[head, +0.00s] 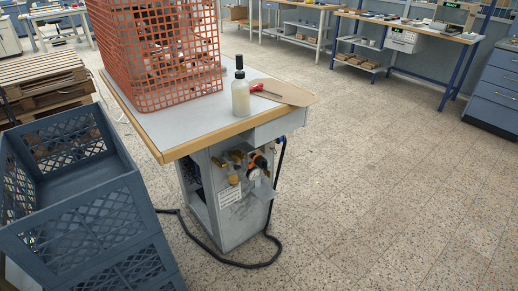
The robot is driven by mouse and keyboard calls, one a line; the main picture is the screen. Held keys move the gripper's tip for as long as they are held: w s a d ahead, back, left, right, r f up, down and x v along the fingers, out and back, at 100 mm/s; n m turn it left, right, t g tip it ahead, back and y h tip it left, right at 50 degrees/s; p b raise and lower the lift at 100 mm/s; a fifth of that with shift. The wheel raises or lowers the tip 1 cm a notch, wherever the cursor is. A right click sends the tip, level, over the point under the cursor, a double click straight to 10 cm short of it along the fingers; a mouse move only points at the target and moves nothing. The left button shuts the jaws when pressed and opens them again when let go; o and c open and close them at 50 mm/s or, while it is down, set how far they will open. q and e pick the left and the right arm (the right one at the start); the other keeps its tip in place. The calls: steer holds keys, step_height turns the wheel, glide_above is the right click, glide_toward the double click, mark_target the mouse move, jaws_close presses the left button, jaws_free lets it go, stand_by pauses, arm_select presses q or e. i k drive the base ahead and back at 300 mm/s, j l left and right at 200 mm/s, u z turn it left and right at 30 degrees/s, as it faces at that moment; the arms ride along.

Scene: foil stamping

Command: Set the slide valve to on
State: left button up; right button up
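A cluster of pneumatic fittings (238,157) is mounted on the side of the grey cabinet (238,217) under the table. It has brass-coloured parts, a regulator with an orange and black knob (260,161) and a round gauge (254,175). The slide valve seems to be among these parts, but it is too small to pick out, and I cannot tell its position. A white label (230,195) sits below the fittings. Neither of my grippers is in view.
A worktable (180,128) carries an orange mesh cage (160,50), a bottle (241,97) and a tan board (286,93). A black hose (245,264) loops on the floor. Blue crates (85,215) stand at the left. The floor (400,190) to the right is clear.

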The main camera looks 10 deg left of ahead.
mark_target(282, 138)
steer(key=i+l+u, duration=0.1)
steer(key=u, duration=0.3)
steer(key=l+u, duration=0.15)
steer(key=u, duration=0.25)
steer(key=i+l+u, duration=0.15)
steer(key=u, duration=0.25)
steer(key=l+u, duration=0.25)
steer(key=l, duration=0.3)
steer(key=l+u, duration=0.3)
steer(key=l, duration=0.2)
steer(key=l+u, duration=0.15)
steer(key=l, duration=2.2)
